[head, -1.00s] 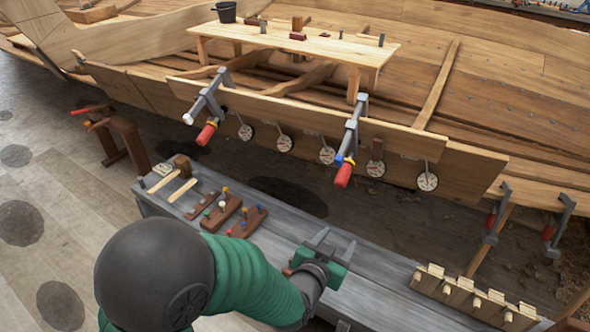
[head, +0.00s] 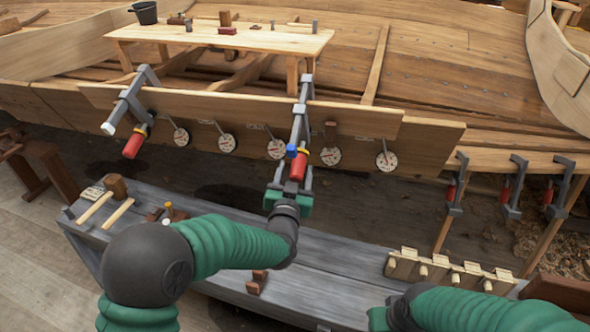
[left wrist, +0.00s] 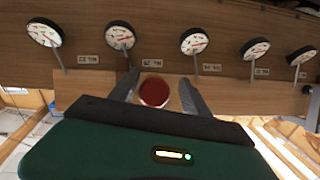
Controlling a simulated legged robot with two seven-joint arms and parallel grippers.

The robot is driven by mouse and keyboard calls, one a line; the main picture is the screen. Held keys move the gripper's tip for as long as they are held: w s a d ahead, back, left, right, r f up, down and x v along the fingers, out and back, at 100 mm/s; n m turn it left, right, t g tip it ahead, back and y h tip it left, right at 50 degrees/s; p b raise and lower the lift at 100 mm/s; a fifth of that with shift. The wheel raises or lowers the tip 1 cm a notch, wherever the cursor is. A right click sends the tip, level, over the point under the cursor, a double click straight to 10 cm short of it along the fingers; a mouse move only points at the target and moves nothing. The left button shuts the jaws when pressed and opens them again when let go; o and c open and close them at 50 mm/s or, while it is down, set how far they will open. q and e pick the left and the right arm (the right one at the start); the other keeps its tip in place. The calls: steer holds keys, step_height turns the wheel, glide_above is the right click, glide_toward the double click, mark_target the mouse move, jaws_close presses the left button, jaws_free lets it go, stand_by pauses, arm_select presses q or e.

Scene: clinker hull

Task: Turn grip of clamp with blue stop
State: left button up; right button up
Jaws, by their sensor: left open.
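The clamp with the blue stop (head: 291,150) hangs on the plank of the hull, its grey bar (head: 299,118) slanting down. Its red grip (head: 301,163) with a yellow collar points down toward my left gripper (head: 291,182). That gripper is open, its fingers just below and around the grip's end. In the left wrist view the round red grip end (left wrist: 154,92) sits between the two open fingers (left wrist: 158,90), with gaps on both sides. My right gripper (head: 379,317) shows only partly at the bottom edge; its fingers are hidden.
Another clamp (head: 130,110) with a white stop and red grip is to the left. Dial gauges (head: 227,143) hang along the plank beside the clamp. The grey bench (head: 215,195) below carries mallets and a pegged wooden rack (head: 447,272). More clamps (head: 514,188) hang at the right.

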arm_select(q)
steer(key=shift+w+d+f, duration=0.1)
steer(key=shift+w+d, duration=0.75)
steer(key=shift+w, duration=0.2)
steer(key=shift+a, duration=0.55)
steer(key=c, duration=0.5)
steer(key=shift+d, duration=0.25)
jaws_close()
arm_select(e)
steer(key=shift+d+f, duration=0.25)
steer(key=shift+d, duration=0.1)
arm_select(q)
steer(key=shift+a, duration=0.1)
arm_select(e)
steer(key=shift+a+f, duration=0.1)
steer(key=shift+f, duration=0.1)
